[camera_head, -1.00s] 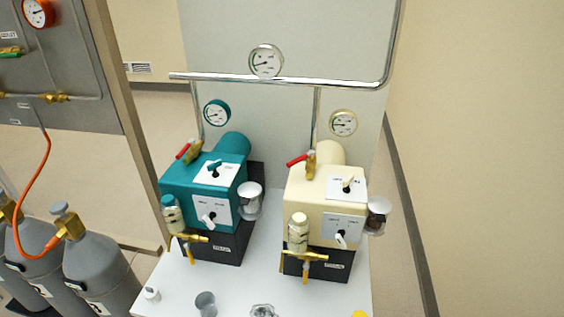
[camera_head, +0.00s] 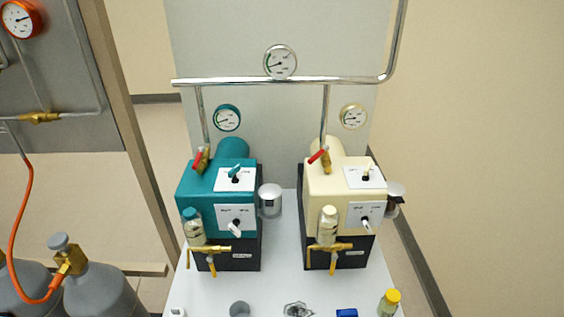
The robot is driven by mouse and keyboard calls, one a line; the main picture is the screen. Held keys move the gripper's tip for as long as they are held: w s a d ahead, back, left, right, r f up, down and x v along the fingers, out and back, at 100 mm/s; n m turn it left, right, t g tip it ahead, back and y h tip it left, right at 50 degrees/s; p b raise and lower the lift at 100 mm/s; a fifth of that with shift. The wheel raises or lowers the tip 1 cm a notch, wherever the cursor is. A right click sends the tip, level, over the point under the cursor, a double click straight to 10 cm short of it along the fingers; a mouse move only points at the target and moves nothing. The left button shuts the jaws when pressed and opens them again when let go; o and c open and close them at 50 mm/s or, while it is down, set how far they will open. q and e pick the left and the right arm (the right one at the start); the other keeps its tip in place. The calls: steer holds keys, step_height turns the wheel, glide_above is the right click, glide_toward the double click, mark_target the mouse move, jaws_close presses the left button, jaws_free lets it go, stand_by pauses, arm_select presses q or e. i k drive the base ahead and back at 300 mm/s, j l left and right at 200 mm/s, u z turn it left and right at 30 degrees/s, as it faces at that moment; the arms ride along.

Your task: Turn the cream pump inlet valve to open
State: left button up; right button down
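The cream pump (camera_head: 332,186) stands on the right of the white bench, beside the teal pump (camera_head: 207,192). Its inlet valve looks to be the brass valve with a red lever (camera_head: 319,156) at the top rear, where the pipe from above meets the pump. The lever slants across the pipe, down to the left. A cream switch (camera_head: 366,172) sits on the top plate and a white knob (camera_head: 366,223) on the front plate. Neither of my grippers is in view.
A steel pipe (camera_head: 330,79) with a gauge (camera_head: 280,62) runs above both pumps. A brass drain valve (camera_head: 330,247) juts from the cream pump's front. A yellow-capped bottle (camera_head: 389,302) and a blue item (camera_head: 347,313) stand at the bench front. Grey cylinders (camera_head: 97,287) stand at left.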

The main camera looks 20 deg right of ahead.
mark_target(321, 153)
steer(key=i+j+z, duration=0.1)
steer(key=j, duration=0.95)
steer(key=j+z, duration=0.15)
steer(key=j, duration=0.85)
steer(key=i, duration=0.05)
